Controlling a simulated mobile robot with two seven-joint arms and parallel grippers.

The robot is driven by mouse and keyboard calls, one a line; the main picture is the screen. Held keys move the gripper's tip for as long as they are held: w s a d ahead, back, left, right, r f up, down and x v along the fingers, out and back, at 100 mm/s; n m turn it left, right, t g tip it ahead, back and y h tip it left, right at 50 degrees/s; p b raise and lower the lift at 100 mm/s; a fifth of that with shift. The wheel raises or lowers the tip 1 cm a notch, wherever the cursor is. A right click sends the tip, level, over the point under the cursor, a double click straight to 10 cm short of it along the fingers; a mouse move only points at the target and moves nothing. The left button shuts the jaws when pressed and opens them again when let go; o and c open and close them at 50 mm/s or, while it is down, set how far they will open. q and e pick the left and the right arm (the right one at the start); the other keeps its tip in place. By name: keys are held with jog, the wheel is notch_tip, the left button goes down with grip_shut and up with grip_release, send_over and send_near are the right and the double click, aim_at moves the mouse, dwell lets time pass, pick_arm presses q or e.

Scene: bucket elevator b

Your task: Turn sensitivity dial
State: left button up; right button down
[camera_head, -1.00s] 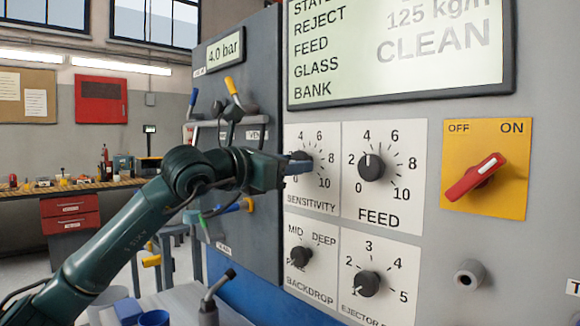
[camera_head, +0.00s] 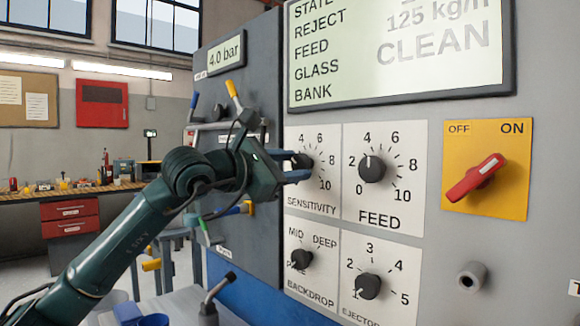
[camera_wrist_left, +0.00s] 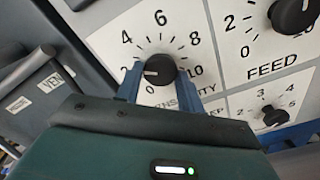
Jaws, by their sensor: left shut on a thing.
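The sensitivity dial (camera_head: 302,161) is a black knob on a white square plate at the left of the panel, partly hidden by my gripper in the head view. In the left wrist view the dial (camera_wrist_left: 160,69) shows between the two blue fingers, its white pointer line towards the left, between 0 and 2. My left gripper (camera_head: 299,166) is shut on the dial, one finger on either side of it. My right gripper is in neither view.
The feed dial (camera_head: 371,168) is just right, the backdrop dial (camera_head: 301,258) below, and the ejector dial (camera_head: 367,285) lower right. Hand valves (camera_head: 234,92) stick out to the left.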

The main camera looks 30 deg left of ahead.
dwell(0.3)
pick_arm(q)
jog(key=o, duration=1)
jog(key=shift+b+v, duration=1.75)
jog(key=shift+v, duration=4.85)
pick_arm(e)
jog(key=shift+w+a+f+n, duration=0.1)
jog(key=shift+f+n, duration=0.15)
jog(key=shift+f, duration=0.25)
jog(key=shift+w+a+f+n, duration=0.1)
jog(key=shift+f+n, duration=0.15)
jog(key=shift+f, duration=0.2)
